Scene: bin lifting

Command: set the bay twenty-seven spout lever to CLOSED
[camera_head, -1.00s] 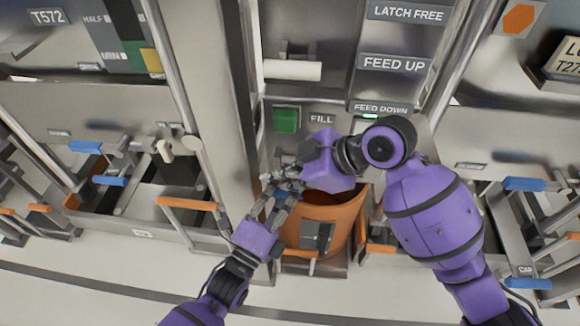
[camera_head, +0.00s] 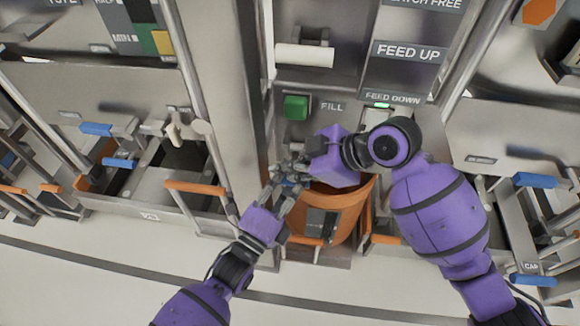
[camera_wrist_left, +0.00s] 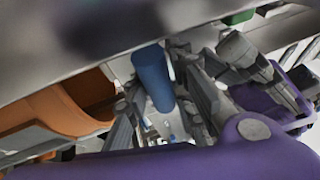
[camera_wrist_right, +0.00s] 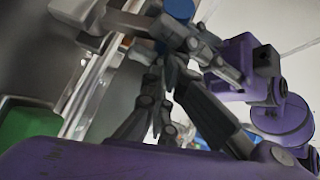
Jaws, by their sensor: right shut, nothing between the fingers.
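A blue cylindrical handle (camera_wrist_left: 152,78) shows in the left wrist view, reaching between the fingers of my left gripper (camera_wrist_left: 160,118); I cannot tell whether they touch it. Its round end (camera_wrist_right: 180,9) shows at the top of the right wrist view. In the head view my left gripper (camera_head: 279,192) is open beside the orange bin's rim, and only a scrap of blue shows there. My right gripper (camera_head: 290,170) is shut and empty, just above the left fingers. The handle's mount is hidden, and no CLOSED mark is legible.
The orange bin (camera_head: 338,212) stands below the grippers. Above are a green button (camera_head: 296,106) beside FILL, a white horizontal bar (camera_head: 304,55), and the FEED UP plate (camera_head: 408,52). A metal post (camera_head: 222,110) rises at left. Open floor lies in front.

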